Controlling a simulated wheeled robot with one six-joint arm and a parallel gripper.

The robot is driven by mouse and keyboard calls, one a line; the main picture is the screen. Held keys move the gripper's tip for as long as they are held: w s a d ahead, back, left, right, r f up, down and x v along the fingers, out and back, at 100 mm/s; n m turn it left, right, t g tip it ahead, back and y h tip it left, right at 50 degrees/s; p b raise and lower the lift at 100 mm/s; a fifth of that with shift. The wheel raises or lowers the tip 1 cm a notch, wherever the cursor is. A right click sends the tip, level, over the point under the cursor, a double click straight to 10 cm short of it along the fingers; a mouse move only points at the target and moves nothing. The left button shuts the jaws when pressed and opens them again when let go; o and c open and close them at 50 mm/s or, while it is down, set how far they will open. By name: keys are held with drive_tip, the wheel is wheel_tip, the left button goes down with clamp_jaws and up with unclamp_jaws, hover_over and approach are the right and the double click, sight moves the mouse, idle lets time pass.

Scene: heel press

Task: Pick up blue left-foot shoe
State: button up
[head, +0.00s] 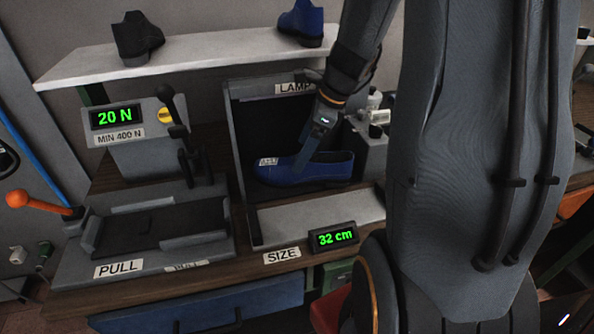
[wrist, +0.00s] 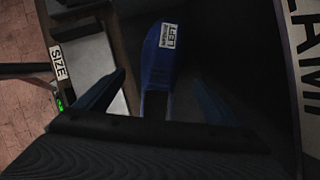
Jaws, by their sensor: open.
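The blue shoe (head: 325,169) lies in the dark bay under the LAMP label, its toe to the left with a white label on it. In the wrist view the shoe (wrist: 157,75) shows between my two fingers, and its label reads LEFT. My gripper (head: 300,163) reaches down over the shoe from above, and in the wrist view its fingers (wrist: 158,85) are spread on either side of the shoe with gaps. The rear of the shoe is hidden by the gripper body in the wrist view. I cannot tell whether a finger touches it.
A white shelf (head: 180,58) above carries a black shoe (head: 137,38) and another blue boot (head: 302,22). A press with a 20 N display (head: 116,117) and an orange-knobbed lever (head: 40,204) stands left. A 32 cm display (head: 334,237) sits in front of the bay.

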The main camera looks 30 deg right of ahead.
drive_tip(key=shift+d+p+x, duration=0.15)
drive_tip(key=shift+p+x, duration=0.1)
drive_tip(key=shift+x, duration=1.05)
drive_tip(key=shift+d+p+x, duration=0.1)
drive_tip(key=shift+p+x, duration=0.15)
drive_tip(key=shift+x, duration=1.1)
drive_tip(key=shift+s+f, duration=0.1)
drive_tip(key=shift+s, duration=0.05)
drive_tip(key=c, duration=1.5)
